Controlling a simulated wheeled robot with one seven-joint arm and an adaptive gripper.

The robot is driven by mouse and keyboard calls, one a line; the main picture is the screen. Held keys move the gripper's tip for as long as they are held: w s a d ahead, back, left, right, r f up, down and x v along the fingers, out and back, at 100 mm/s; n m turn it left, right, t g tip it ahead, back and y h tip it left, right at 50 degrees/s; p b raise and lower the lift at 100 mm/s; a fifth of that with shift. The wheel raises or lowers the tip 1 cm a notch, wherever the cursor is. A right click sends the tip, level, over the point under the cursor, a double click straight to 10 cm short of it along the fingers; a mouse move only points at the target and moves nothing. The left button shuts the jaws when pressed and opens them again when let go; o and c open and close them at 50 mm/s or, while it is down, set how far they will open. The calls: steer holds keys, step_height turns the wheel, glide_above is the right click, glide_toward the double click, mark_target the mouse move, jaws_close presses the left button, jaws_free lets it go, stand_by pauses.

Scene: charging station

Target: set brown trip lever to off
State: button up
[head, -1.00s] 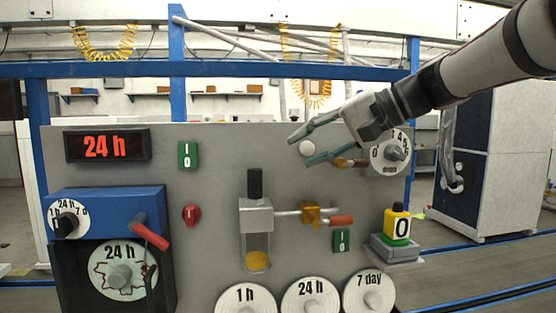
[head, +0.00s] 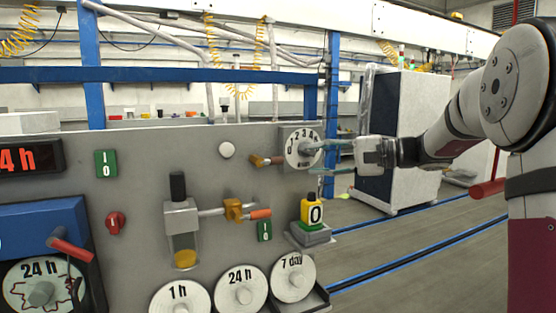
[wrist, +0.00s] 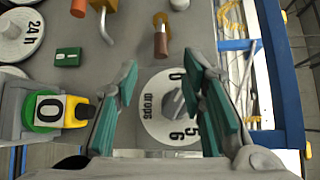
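The brown trip lever (head: 258,161) sticks out of the grey panel's upper right part, just left of the white numbered dial (head: 295,155). Its brown handle (wrist: 161,42) is near the top middle of the wrist view. My gripper (head: 326,158) is open and empty, pointing left at the right side of the dial. In the wrist view its teal-padded fingers (wrist: 160,80) are spread, with the dial's grey knob (wrist: 172,103) between them in the picture. I cannot tell whether they touch it. The lever lies beyond the fingertips.
An orange-handled valve (head: 234,210) and a green switch (head: 265,231) sit below the lever. A yellow-and-black counter block (head: 312,211) stands on a grey stand at the panel's right edge. Open floor (head: 420,250) lies right of the panel.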

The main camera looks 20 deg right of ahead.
mark_target(279, 161)
steer(key=p+x, duration=0.1)
steer(key=x, duration=1)
steer(key=shift+a+p, duration=0.3)
steer(key=shift+p, duration=0.1)
jaws_close()
